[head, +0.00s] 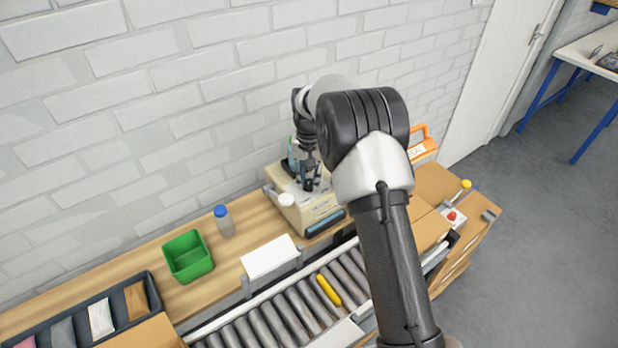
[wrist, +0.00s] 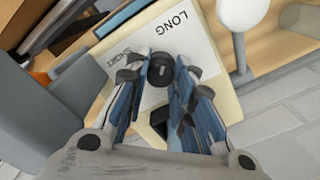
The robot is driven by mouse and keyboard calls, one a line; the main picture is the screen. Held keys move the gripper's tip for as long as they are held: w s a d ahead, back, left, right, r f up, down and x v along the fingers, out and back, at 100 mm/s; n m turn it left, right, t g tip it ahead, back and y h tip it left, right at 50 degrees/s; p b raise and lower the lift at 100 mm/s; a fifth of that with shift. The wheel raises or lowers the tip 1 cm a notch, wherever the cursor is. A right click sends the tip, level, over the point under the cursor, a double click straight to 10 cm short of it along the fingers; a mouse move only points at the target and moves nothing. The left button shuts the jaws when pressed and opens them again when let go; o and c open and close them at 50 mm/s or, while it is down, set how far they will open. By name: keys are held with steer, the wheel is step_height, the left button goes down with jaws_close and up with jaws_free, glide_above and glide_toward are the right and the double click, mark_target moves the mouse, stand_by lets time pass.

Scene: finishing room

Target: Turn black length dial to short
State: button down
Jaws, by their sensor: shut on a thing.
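The black length dial (wrist: 161,70) sits on the pale top panel (wrist: 200,50) of a beige machine (head: 318,214). My gripper (wrist: 160,80) is over the panel with its blue-padded fingers on either side of the dial, shut on it. The word LONG is printed beyond the dial, and SHORT is beside the left finger, partly covered. I cannot tell which word the dial points to. In the head view my gripper (head: 311,182) reaches down onto the machine's top, and the dial is hard to make out there.
A white ball-shaped knob (head: 287,200) on a lever stands close beside the machine. A green bin (head: 188,257) and a blue-capped bottle (head: 224,222) stand left on the wooden bench. A roller conveyor (head: 290,318) runs in front. A brick wall (head: 150,100) is behind.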

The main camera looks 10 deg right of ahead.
steer(key=shift+n, duration=0.3)
steer(key=n+p, duration=0.2)
steer(key=n, duration=0.1)
steer(key=shift+r+n, duration=0.1)
steer(key=shift+n, duration=0.2)
steer(key=n+p, duration=0.1)
steer(key=n, duration=0.8)
steer(key=shift+p, duration=0.4)
steer(key=shift+n, duration=2.3)
steer(key=c, duration=1.3)
jaws_free()
steer(key=shift+c, duration=0.2)
